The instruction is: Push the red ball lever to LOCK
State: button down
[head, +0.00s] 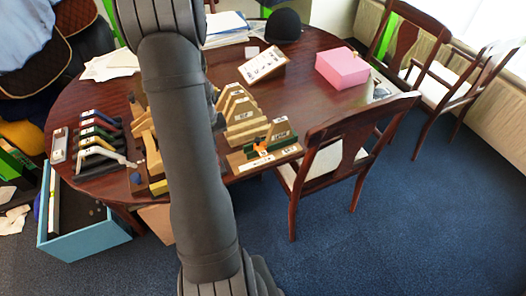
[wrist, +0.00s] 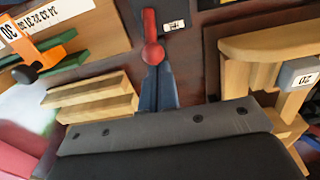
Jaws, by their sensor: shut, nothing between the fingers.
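The red ball lever (wrist: 152,52) shows near the top centre of the wrist view. Its red bar runs from the ball up toward the picture's top edge. A small white label (wrist: 174,26) is just right of the bar; I cannot read its word. My gripper (wrist: 154,76) is shut and empty, with its fingertips right at the ball's lower side. I cannot tell whether they touch it. In the head view my arm covers the middle of the table, and the lever and gripper are hidden.
The wooden table (head: 300,85) holds stepped wooden blocks (head: 240,112), an orange clamp (head: 262,148) on a green piece, coloured handles (head: 97,140) and a pink box (head: 342,68). In the wrist view, wooden parts flank the gripper, including a labelled stand (wrist: 265,48). A chair (head: 345,140) stands close at right.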

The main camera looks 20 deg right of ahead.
jog(key=shift+s, duration=0.15)
jog(key=shift+s, duration=2.15)
jog(key=shift+w, duration=0.25)
jog(key=shift+w+r, duration=0.1)
jog(key=shift+w, duration=0.3)
jog(key=shift+r, duration=3.45)
